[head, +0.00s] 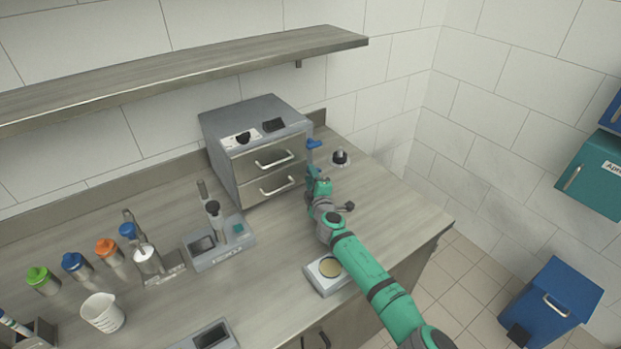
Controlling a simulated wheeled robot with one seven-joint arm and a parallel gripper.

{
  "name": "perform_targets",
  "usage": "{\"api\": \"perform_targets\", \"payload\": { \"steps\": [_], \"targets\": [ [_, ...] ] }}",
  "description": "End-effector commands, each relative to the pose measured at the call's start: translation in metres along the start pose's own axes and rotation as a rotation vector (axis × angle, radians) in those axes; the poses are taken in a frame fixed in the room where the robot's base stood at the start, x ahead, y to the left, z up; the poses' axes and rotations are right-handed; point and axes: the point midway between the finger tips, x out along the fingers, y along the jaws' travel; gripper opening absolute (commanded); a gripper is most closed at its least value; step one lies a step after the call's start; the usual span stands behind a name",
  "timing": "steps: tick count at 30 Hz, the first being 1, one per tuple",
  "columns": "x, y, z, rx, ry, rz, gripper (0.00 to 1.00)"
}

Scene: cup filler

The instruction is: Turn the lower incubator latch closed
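The incubator (218,155) is a grey box at the back of the counter, with two drawer fronts that have pale bar handles. Both drawers look shut. A blue upper latch (313,143) sticks out at the right edge of the front, beside the upper drawer. My gripper (315,176) is at the lower right edge of the front, where the lower latch is largely hidden; a bit of blue shows at the gripper's tip. I cannot tell whether the gripper touches the latch, how the latch is turned, or whether the fingers are open or shut.
A small round black-topped item (340,157) stands right of my gripper. A scale with a tan disc (330,267) lies below my forearm. Dispenser devices, capped bottles and a white beaker (102,312) fill the left counter. A shelf (180,75) overhangs the back.

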Motion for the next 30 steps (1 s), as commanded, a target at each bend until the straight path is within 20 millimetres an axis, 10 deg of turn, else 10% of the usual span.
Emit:
{"api": "perform_targets", "payload": {
  "steps": [30],
  "targets": [
    [-0.107,0.000,-0.002,-0.001,0.003,0.000,0.29]
  ]
}}
